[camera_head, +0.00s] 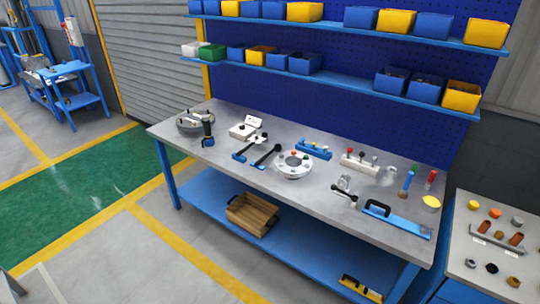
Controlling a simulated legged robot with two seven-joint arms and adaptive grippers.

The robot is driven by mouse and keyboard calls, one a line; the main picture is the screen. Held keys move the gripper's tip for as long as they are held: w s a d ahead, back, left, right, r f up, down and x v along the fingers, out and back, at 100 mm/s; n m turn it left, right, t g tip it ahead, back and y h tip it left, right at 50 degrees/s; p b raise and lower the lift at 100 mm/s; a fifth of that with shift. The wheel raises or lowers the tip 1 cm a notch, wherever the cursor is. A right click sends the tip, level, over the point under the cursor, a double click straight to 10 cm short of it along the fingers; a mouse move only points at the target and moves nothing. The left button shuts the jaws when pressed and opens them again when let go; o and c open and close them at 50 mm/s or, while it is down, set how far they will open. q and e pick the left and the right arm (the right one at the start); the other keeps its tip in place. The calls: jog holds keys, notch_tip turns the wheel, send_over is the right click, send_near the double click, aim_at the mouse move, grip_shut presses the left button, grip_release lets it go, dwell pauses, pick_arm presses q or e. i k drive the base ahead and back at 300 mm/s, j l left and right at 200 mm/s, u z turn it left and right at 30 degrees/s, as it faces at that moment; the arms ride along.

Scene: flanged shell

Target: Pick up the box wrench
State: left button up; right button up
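The grey workbench (225,180) holds several tools, and none is large enough in view to name surely as the box wrench. Two long dark tools lie left of centre: one (245,152) beside a blue part, the other (267,156) with a round black end. A silver piece (344,184) with a dark handle-like part (342,198) lies right of centre. A white round flanged part (293,165) with coloured knobs sits mid-bench. Neither of my grippers shows in the head view.
A grey round part (187,124) and a black upright tool (208,133) stand at the bench's left. A blue plate with a black handle (395,220) lies at the right front. A wooden crate (252,214) sits on the lower shelf. A second table (495,240) stands at right.

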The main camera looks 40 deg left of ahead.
aim_at(278, 147)
jog(key=u, duration=1.7)
jog(key=i+l+u, duration=0.1)
jog(key=i, duration=0.45)
jog(key=i+l+u, duration=0.1)
jog(key=i+l, duration=0.15)
jog(key=i, duration=0.25)
jog(key=i+l+u, duration=0.1)
jog(key=i+l, duration=0.15)
jog(key=i, duration=0.25)
jog(key=l+u, duration=0.25)
jog(key=l, duration=0.55)
jog(key=i+l, duration=0.05)
